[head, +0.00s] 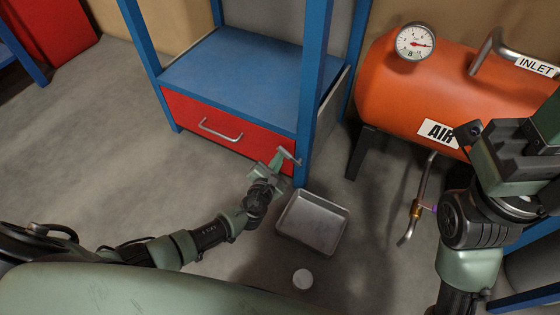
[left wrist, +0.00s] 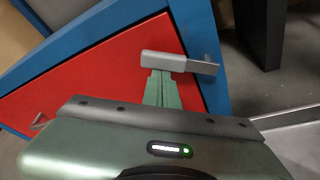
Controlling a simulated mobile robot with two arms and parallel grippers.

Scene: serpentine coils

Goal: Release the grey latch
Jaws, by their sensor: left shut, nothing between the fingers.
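The grey latch (head: 287,155) is at the upper right corner of the red drawer front (head: 225,130), beside the blue frame post. In the left wrist view the latch (left wrist: 180,62) is a flat grey bar reaching from the red panel across the blue post. My left gripper (head: 277,162) is shut and empty, its fingertips at the latch's lower edge. In the left wrist view its green fingers (left wrist: 161,88) reach the bar from below; whether they touch it I cannot tell. My right arm is at the right; its fingers cannot be made out.
The drawer has a grey handle (head: 220,130). An orange air tank (head: 400,95) with a gauge (head: 415,42) and a pipe stands right. Floor left of the cabinet is clear.

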